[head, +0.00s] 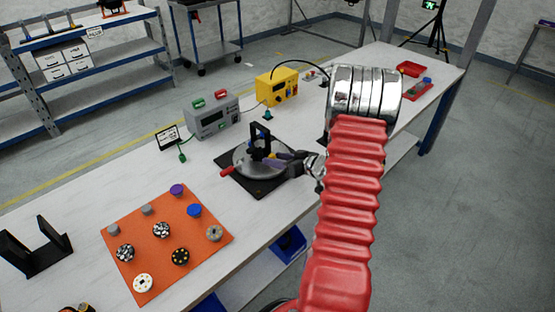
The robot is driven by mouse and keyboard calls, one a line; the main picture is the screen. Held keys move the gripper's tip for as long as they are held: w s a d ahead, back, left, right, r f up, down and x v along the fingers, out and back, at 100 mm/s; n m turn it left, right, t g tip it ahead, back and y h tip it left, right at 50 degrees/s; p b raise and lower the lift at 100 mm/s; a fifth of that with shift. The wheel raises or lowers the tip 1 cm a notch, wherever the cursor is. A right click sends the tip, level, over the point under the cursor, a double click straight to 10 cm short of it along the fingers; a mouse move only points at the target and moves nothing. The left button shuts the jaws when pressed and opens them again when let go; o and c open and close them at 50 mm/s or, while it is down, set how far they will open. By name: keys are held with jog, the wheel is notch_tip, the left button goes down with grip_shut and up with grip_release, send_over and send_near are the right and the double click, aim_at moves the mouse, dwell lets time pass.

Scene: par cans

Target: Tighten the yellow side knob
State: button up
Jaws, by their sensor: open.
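A black yoke-like fixture (260,139) stands upright on a round grey plate (244,163), which lies on a black mat (262,188). A red handle (227,170) sticks out at the plate's left edge. My gripper (281,160) comes in from the right, low over the plate, with its fingers pointing left at the fixture's right side. The jaws are open. I cannot tell whether the fingers touch the fixture.
An orange mat (188,228) with several knobs and discs lies at the front left, near a black stand (36,249). A grey instrument (212,118), a small sign (168,137) and a yellow box (277,88) stand behind. A red tray (410,69) is far right.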

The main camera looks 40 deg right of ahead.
jog(key=c, duration=1)
jog(key=shift+c, duration=0.4)
jog(key=shift+m+y, duration=0.4)
jog(key=shift+m, duration=0.1)
jog(key=o, duration=1.1)
jog(key=v, duration=1.3)
jog(key=shift+s+d, duration=0.15)
jog(key=shift+s, duration=0.25)
